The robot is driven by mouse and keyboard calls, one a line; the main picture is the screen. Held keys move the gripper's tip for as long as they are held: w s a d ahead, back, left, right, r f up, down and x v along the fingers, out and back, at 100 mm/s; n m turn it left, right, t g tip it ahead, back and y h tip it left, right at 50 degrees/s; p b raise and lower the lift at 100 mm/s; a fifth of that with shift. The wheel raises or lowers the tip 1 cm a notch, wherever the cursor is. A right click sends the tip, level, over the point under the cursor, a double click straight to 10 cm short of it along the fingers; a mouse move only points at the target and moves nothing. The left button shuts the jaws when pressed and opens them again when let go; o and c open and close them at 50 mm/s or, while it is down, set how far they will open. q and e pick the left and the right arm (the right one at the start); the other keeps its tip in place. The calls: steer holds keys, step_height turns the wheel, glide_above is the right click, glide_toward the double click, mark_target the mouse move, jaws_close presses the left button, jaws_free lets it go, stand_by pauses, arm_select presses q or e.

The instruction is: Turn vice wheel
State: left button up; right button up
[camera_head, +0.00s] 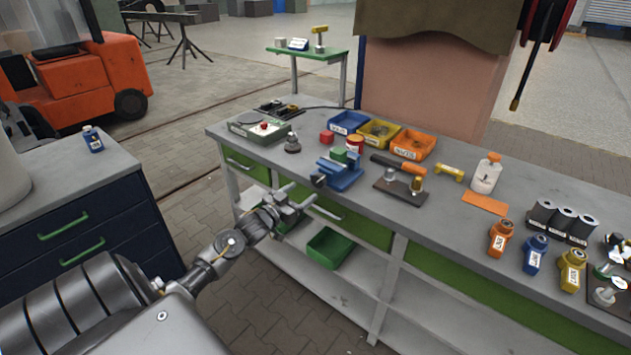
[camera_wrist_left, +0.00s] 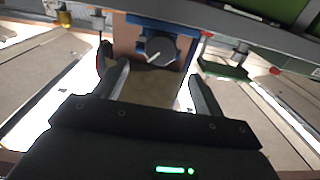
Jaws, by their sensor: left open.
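The blue vice (camera_head: 340,174) stands at the front edge of the grey workbench, with a green block (camera_head: 339,154) at its top. Its dark round wheel (camera_head: 318,181) faces the front; in the left wrist view the wheel (camera_wrist_left: 161,47) shows a pale line on its face. My left gripper (camera_head: 302,194) is open and empty, in front of the bench edge and just short of the wheel. In the left wrist view its fingers (camera_wrist_left: 158,80) point towards the wheel, which appears between and beyond them. I cannot tell the exact gap. My right gripper is not in view.
A green bin (camera_head: 330,248) sits on the lower shelf. A drawer cabinet (camera_head: 85,215) stands left.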

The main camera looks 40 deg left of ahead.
mark_target(317, 182)
arm_select(q)
steer(key=w+p, duration=0.1)
steer(key=w, duration=0.7)
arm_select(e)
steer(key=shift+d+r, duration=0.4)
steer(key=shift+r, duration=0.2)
arm_select(q)
steer(key=c, duration=1)
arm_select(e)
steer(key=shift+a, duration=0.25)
arm_select(q)
steer(key=shift+m, duration=0.3)
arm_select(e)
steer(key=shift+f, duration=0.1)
